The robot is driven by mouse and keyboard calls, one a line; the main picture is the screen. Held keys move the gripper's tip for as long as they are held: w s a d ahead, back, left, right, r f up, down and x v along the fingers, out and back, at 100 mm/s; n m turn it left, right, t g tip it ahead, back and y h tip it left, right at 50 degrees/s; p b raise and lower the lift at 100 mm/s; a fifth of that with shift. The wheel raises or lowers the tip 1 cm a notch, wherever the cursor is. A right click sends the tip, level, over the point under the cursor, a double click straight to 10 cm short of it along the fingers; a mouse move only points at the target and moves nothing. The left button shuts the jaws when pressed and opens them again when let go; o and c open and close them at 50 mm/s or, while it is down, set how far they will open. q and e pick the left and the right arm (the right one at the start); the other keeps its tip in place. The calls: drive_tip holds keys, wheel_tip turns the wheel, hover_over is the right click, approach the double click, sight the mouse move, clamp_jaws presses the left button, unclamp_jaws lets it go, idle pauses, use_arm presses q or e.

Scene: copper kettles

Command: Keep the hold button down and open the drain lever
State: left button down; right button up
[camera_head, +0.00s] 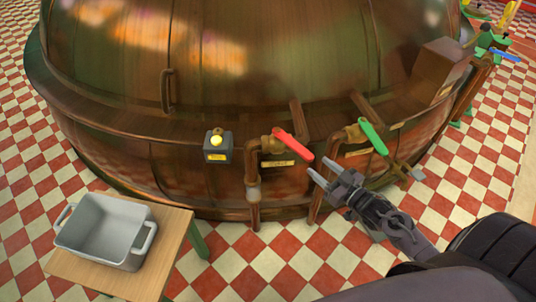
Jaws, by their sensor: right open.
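The hold button (216,141) is a round yellow button on a small grey box with a yellow label, fixed to the copper kettle's side. To its right, a red lever (293,146) slants down to the right on a brass valve and pipe. Farther right is a green lever (373,136) on a similar pipe. The labels below the levers are too small to read, so I cannot tell which is the drain lever. My right gripper (321,174) is open and empty, its fingertips just below and right of the red lever's tip, apparently apart from it. My left gripper is out of view.
The big copper kettle (110,120) fills the back. A grey tub (105,232) with handles stands on a wooden table (170,235) at the lower left. Checkered floor (240,262) lies open between table and right arm. More coloured levers (485,40) show at the upper right.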

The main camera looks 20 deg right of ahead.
sight(301, 148)
drive_tip(key=shift+n+y, duration=0.3)
drive_tip(key=shift+y, duration=0.2)
drive_tip(key=x, duration=0.3)
drive_tip(key=r+x, duration=0.1)
drive_tip(key=x, duration=0.1)
drive_tip(key=r+x, duration=0.1)
drive_tip(key=x, duration=0.2)
drive_tip(key=shift+w+a, duration=0.2)
drive_tip(key=shift+a, duration=0.15)
clamp_jaws()
